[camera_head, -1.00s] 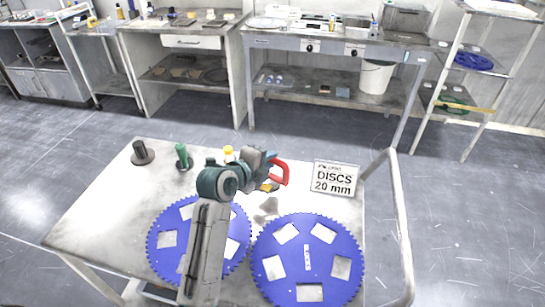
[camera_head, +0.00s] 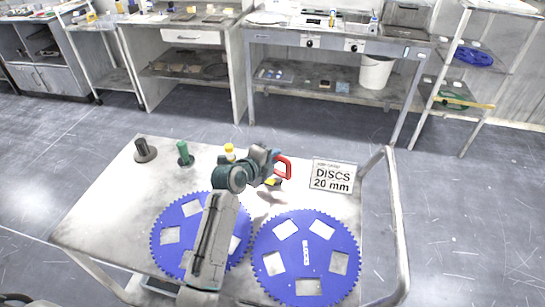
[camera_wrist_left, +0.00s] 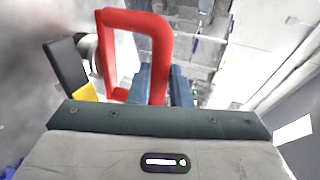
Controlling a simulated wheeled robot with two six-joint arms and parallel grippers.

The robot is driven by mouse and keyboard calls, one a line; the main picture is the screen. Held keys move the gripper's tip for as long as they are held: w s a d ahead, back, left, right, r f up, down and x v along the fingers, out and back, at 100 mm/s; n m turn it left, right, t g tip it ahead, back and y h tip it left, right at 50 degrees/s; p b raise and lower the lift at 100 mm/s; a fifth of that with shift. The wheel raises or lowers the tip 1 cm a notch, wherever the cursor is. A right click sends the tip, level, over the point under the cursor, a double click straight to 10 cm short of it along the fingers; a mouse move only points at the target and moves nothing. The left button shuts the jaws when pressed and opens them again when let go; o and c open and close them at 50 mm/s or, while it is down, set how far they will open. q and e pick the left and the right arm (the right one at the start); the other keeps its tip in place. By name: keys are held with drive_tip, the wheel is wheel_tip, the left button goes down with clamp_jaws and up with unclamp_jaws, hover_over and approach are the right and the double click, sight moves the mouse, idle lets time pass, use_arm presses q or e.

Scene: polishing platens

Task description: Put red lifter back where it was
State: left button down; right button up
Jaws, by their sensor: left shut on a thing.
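The red lifter (camera_head: 284,165) is a red loop handle at the tip of my left gripper (camera_head: 272,165), above the cart top. My left gripper is shut on it. In the left wrist view the red lifter (camera_wrist_left: 158,60) stands up as a rectangular loop between the blue fingers (camera_wrist_left: 160,84). A black and yellow piece (camera_wrist_left: 80,75) shows left of the loop; I cannot tell whether it is joined to the lifter. My right gripper is not in view.
Two blue toothed discs (camera_head: 262,262) (camera_head: 160,255) lie at the cart's front. A dark peg (camera_head: 145,151), a green peg (camera_head: 184,154) and a yellow-topped item (camera_head: 230,152) stand along the back. A "DISCS 20 mm" sign (camera_head: 332,177) is at the right. The cart's left side (camera_head: 110,205) is bare.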

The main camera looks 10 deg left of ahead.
use_arm(q)
drive_tip(key=c, duration=1.7)
unclamp_jaws()
drive_tip(key=o, duration=0.3)
drive_tip(key=shift+o, duration=0.3)
drive_tip(key=shift+s, duration=0.1)
drive_tip(key=shift+r, duration=0.15)
drive_tip(key=shift+s+a, duration=0.1)
drive_tip(key=shift+s, duration=0.1)
drive_tip(key=b+v, duration=0.2)
drive_tip(key=v, duration=0.9)
drive_tip(key=shift+s+r, duration=0.2)
